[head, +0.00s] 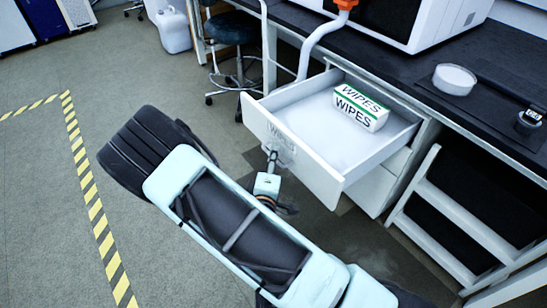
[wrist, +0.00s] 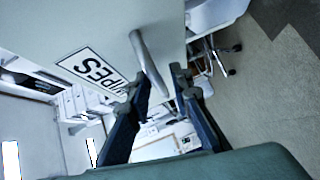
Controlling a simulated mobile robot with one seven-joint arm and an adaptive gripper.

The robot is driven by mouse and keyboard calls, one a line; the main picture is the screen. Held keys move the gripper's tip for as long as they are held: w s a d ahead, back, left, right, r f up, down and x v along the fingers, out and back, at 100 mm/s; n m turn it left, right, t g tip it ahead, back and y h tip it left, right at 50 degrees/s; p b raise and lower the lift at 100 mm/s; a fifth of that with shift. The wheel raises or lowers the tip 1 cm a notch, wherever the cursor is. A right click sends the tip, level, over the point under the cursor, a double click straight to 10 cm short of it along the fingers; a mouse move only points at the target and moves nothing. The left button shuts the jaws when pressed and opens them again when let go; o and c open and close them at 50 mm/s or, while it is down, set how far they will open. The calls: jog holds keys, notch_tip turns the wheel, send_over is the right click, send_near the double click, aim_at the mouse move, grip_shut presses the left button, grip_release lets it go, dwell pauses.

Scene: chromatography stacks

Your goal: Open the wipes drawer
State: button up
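The wipes drawer (head: 318,172) is pulled well out from under the bench in the head view. Its white front bears a WIPES label, also readable in the wrist view (wrist: 93,70). A WIPES box (head: 360,108) lies inside toward the back. The drawer's bar handle (wrist: 147,58) stands out from the front in the wrist view. My gripper (wrist: 161,80) has its two dark fingers apart, with the handle's near end between their tips. I cannot tell whether either finger touches it. In the head view my gripper (head: 271,160) is small at the drawer front.
The dark bench top (head: 415,75) holds a white machine (head: 420,22) and a round white dish (head: 454,79). A stool (head: 232,30) stands behind the drawer. A white frame (head: 450,215) stands right of it. Open floor lies left, with yellow-black tape (head: 92,200).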

jog(key=s+a+r, duration=0.1)
jog(key=s, duration=1.1)
jog(key=shift+a+r, duration=0.2)
jog(key=shift+r, duration=0.15)
jog(key=shift+w, duration=0.1)
